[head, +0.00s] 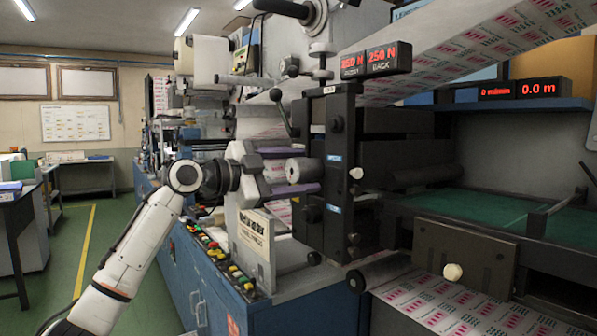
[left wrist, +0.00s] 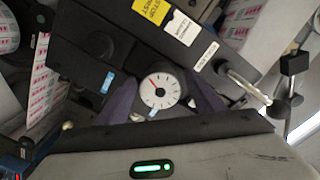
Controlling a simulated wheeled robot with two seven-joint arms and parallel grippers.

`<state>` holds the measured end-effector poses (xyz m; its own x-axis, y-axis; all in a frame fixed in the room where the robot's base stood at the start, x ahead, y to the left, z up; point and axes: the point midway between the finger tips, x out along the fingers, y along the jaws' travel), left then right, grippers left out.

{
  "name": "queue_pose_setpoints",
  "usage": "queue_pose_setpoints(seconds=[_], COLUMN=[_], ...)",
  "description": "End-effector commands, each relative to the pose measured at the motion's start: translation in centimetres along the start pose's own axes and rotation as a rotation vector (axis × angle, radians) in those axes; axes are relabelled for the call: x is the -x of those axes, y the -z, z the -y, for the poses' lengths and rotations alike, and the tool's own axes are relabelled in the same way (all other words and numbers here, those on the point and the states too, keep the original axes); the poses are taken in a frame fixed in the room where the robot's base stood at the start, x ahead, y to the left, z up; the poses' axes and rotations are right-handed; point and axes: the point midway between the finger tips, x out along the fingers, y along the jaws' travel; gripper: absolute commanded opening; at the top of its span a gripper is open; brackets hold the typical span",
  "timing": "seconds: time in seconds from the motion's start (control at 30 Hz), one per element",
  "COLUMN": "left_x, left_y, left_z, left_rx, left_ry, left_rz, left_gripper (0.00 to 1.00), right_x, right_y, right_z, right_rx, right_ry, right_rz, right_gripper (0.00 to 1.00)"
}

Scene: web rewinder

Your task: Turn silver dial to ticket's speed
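The silver dial (head: 300,171) is a short round knob on the front of the dark machine block. In the left wrist view its white face (left wrist: 164,97) carries tick marks and a short red pointer toward the upper left; the numbers are too small to read. My left gripper (head: 312,169) has its two purple fingers on either side of the dial, with a small gap showing, so it is open around it. A white card with dark print (head: 255,240), possibly the ticket, stands below the gripper; its text is unreadable. My right gripper is out of view.
Red displays (head: 376,61) show tension values above the block, and another display (head: 524,90) reads 0.0 m. Printed web passes below right.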

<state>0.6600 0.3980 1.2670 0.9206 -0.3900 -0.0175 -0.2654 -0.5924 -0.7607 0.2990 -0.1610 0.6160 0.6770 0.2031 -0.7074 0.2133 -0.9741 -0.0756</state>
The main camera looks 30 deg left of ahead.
Motion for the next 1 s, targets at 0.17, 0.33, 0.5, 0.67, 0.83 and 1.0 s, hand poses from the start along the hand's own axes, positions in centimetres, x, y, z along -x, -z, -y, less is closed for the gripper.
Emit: queue_pose_setpoints(seconds=[0.17, 0.33, 0.5, 0.67, 0.83, 1.0], left_x=[0.1, 1.6, 4.9, 7.9, 9.8, 10.3], left_y=[-0.1, -0.3, -0.4, -0.3, -0.2, 0.0], left_z=[0.0, -0.1, -0.3, -0.2, -0.1, 0.0], left_rx=[0.0, -0.001, -0.003, -0.002, 0.0, 0.0], left_ry=[0.001, 0.003, 0.002, 0.001, 0.001, 0.0], left_rz=[0.001, 0.002, 0.004, 0.004, 0.002, 0.0], left_gripper=[0.62, 0.62, 0.62, 0.62, 0.62, 0.62], right_x=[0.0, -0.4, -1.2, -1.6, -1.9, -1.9], right_y=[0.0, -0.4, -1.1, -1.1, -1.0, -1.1], right_z=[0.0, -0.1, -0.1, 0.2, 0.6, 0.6], right_rx=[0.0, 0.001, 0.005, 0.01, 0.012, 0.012], right_ry=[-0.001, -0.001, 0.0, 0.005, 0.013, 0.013], right_rz=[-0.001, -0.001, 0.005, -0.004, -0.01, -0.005], right_gripper=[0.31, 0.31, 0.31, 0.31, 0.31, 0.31])
